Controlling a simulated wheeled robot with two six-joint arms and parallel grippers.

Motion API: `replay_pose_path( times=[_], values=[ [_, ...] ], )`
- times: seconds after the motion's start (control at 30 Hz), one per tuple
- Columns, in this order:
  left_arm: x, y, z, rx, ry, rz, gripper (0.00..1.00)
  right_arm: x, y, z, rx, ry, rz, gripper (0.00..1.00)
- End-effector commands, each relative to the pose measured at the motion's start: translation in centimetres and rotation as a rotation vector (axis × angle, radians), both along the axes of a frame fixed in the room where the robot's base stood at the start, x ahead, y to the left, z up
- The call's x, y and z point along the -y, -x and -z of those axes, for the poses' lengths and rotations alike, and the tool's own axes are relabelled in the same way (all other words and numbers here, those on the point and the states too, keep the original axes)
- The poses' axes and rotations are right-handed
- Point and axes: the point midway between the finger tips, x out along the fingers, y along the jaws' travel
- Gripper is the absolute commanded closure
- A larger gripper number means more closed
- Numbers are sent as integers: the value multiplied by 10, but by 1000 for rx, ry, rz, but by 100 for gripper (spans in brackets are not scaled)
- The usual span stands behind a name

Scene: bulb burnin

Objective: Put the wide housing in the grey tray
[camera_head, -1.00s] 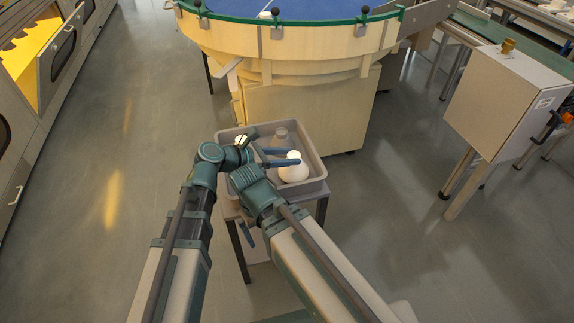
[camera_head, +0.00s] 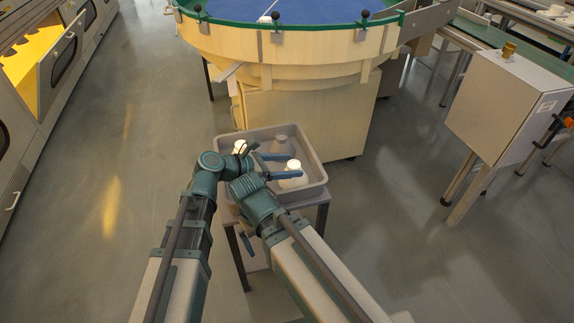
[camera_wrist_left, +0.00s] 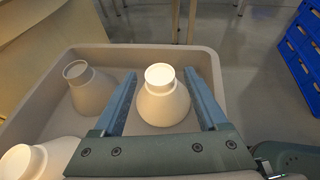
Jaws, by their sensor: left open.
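The grey tray (camera_head: 312,191) stands on a small dark-legged stand. A pale housing (camera_head: 294,165) with a wide round body and narrow neck stands upright inside it, towards the right. My left gripper (camera_head: 295,160) is open, with its blue fingers around this housing. In the left wrist view the housing (camera_wrist_left: 163,103) sits between the fingers, with a gap on each side. A second pale housing (camera_wrist_left: 92,92) stands in the tray to its left, and a third (camera_wrist_left: 38,160) is partly cut off at lower left.
A round cream bowl machine (camera_head: 290,50) with a green rim stands behind the tray. A grey box on legs (camera_head: 505,100) is at the right, and cabinets line the left. Blue crates (camera_wrist_left: 302,50) show in the left wrist view. Floor on both sides is clear.

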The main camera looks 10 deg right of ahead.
Motion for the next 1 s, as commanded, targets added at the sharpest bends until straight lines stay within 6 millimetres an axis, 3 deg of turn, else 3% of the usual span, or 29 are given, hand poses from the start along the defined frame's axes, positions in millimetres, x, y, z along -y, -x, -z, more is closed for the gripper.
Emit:
replay_pose_path(
  times=[0.17,0.63,1.0],
  values=[
    [-14,4,-11,-1,0,-4,25,0,0,-11,0,0,-2,0],
    [-93,22,-45,0,0,-3,25,0,0,-45,-1,1,-8,0],
    [-108,26,-49,0,0,0,25,0,0,-49,-1,2,-6,0]
  ],
)
